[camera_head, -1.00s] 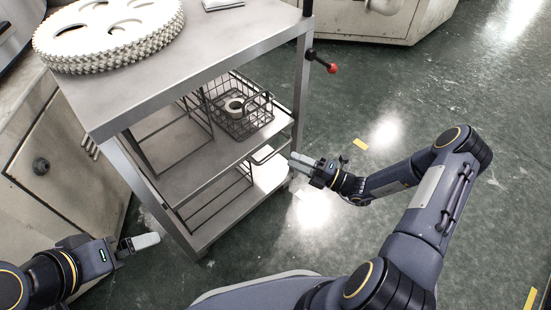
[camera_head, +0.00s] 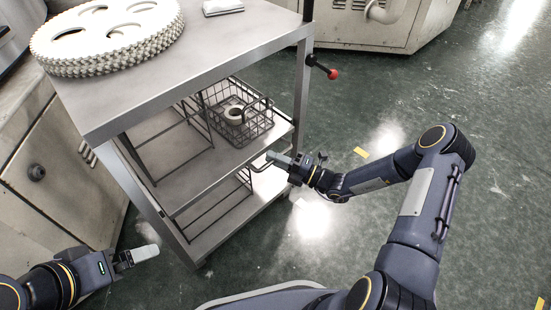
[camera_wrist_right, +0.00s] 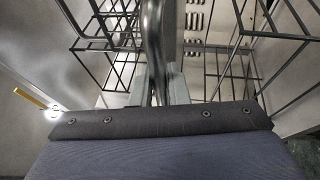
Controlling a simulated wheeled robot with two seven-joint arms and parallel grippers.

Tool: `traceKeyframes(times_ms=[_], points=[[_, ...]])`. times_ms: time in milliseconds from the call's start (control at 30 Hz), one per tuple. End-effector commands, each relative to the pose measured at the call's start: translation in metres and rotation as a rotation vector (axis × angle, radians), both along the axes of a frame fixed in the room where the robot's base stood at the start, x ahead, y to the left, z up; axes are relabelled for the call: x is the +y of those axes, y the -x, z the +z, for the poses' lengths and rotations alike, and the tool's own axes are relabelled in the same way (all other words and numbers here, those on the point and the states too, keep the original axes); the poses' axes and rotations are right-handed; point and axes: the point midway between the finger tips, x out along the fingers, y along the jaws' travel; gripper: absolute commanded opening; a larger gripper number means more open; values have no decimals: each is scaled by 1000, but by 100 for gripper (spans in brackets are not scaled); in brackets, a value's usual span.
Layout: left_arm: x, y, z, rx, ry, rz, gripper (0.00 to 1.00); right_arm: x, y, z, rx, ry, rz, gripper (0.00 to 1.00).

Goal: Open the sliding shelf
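The sliding shelf (camera_head: 197,177) is the grey middle shelf of a metal cart, in the head view. It sits inside the cart frame and carries a wire basket. A thin dark handle (camera_head: 257,168) sticks out at its right front edge. My right gripper (camera_head: 273,157) is at this handle, its fingertips overlapping it in the picture; I cannot tell whether they grip it. In the right wrist view a shiny metal bar (camera_wrist_right: 153,45) stands upright before the gripper, and the finger gap is unclear. My left gripper (camera_head: 145,254) is low left, away from the cart, its finger gap unclear.
The wire basket (camera_head: 262,122) holds a pale ring part (camera_head: 233,114). Large white gear discs (camera_head: 105,50) lie on the cart top (camera_head: 215,48). A red-knobbed lever (camera_head: 332,74) juts from the right post.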

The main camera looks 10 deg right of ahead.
Motion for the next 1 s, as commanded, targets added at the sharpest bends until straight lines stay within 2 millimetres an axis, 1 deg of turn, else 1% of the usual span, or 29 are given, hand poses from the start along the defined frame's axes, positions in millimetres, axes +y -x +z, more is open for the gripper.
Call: traceKeyframes(times_ms=[33, 100, 400, 567, 667, 767, 1000], points=[[0, 0, 0, 0, 0, 0, 100, 0, 0, 0, 0, 0, 0, 8], [0, 0, 0, 0, 0, 0, 100, 0, 0, 0, 0, 0, 0, 0], [0, 0, 0, 0, 0, 0, 100, -1, 1, 0, 1, 1, 0, 0], [0, 0, 6, 0, 0, 0, 100, -5, 8, 1, 3, 0, -2, 0], [0, 0, 13, 0, 0, 0, 100, -12, 19, 2, 5, 0, -1, 0], [0, 0, 22, 0, 0, 0, 100, -21, 36, 3, 6, 0, -4, 0], [0, 0, 44, 0, 0, 0, 100, -51, 87, 3, 6, 0, -5, 0]])
